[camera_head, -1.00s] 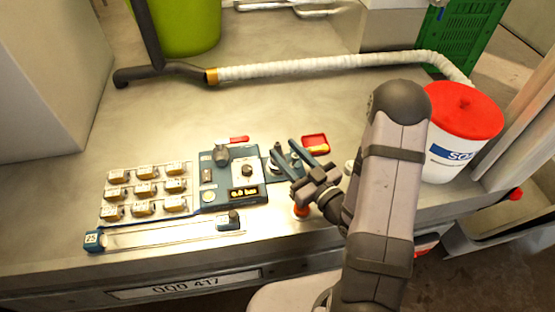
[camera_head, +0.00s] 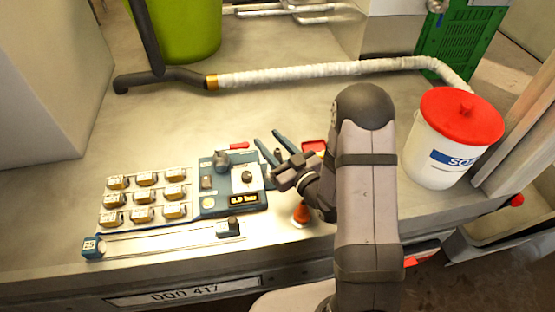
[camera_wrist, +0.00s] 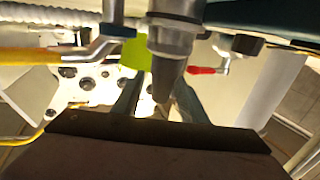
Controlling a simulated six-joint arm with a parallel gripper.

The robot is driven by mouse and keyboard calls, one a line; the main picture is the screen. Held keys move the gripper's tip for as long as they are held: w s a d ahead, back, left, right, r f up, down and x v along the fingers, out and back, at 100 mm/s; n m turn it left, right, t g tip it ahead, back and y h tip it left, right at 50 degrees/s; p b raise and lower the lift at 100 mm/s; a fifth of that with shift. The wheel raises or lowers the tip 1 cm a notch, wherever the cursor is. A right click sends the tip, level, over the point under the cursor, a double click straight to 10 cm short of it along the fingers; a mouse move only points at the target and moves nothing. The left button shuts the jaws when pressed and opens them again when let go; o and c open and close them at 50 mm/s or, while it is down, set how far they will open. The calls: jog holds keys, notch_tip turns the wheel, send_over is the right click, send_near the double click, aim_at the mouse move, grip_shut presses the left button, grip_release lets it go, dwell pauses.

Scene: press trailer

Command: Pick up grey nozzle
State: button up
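In the wrist view a dark grey tapered nozzle (camera_wrist: 168,78) points down from a silver collar, in line with the gap between my blue fingers. My gripper (camera_head: 266,135) is open, its two blue fingers spread and pointing to the upper left over the bench, right of the blue gauge panel (camera_head: 207,187). A grey rounded fitting (camera_head: 222,158) sits at the panel's top edge, left of the fingers; I cannot tell whether it is the same nozzle. The fingers also show in the wrist view (camera_wrist: 157,88). I see no grip on anything.
Several small labelled blocks (camera_head: 145,196) stand left of the panel. An orange cone-shaped item (camera_head: 301,213) stands below my gripper. A red-lidded white tub (camera_head: 450,150) is at the right.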

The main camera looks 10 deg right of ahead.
jog(key=shift+w+a, duration=0.15)
jog(key=shift+w, duration=0.1)
jog(key=shift+c, duration=0.4)
grip_shut()
jog(key=shift+r, duration=0.1)
notch_tip(320, 180, up, 10)
jog(key=p, duration=0.1)
dwell(0.4)
jog(key=shift+p, duration=0.45)
